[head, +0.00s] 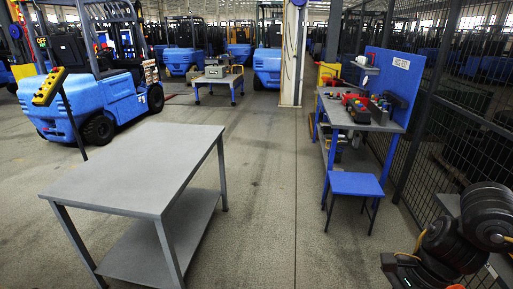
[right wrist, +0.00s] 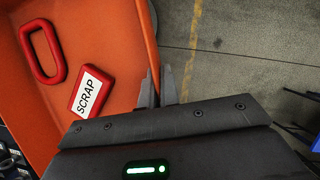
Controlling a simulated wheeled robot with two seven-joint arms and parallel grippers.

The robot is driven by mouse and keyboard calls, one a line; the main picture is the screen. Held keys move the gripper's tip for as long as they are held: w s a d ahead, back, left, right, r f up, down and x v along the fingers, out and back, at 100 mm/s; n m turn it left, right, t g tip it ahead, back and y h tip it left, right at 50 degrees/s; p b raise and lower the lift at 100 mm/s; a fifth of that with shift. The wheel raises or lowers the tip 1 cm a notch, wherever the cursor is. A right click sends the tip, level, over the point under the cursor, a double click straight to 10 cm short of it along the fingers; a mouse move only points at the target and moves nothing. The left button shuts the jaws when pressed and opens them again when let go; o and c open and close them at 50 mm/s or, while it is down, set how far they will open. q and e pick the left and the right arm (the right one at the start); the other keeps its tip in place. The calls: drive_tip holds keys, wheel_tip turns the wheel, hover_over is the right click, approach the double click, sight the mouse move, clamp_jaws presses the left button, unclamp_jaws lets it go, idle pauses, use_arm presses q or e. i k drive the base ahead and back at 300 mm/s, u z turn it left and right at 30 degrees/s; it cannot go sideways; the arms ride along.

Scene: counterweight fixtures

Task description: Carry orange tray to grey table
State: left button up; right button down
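The orange tray (right wrist: 112,30) fills the left of the right wrist view; only part of it shows. In it lie a red ring-shaped piece (right wrist: 60,62) and a red block labelled SCRAP (right wrist: 90,91). My right gripper (right wrist: 160,85) has one finger on each side of the tray's rim and looks shut on it. The grey table (head: 140,165) stands empty at left centre in the head view, with a lower shelf. My right arm shows at the lower right there, away from the table. My left gripper is not in view.
A workbench (head: 345,118) with tools and a blue stool (head: 355,184) stand right of centre. A mesh fence (head: 450,120) runs along the right. A yellow control box on a post (head: 48,87) stands behind the table's left side. Open floor (head: 265,200) lies between table and stool.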

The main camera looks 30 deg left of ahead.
sight(150, 171)
drive_tip(key=u, duration=0.05)
drive_tip(key=k, duration=0.15)
drive_tip(key=u, duration=1.1)
drive_tip(key=i, duration=0.65)
drive_tip(key=u, duration=1.4)
drive_tip(key=i, duration=2)
drive_tip(key=z, duration=0.15)
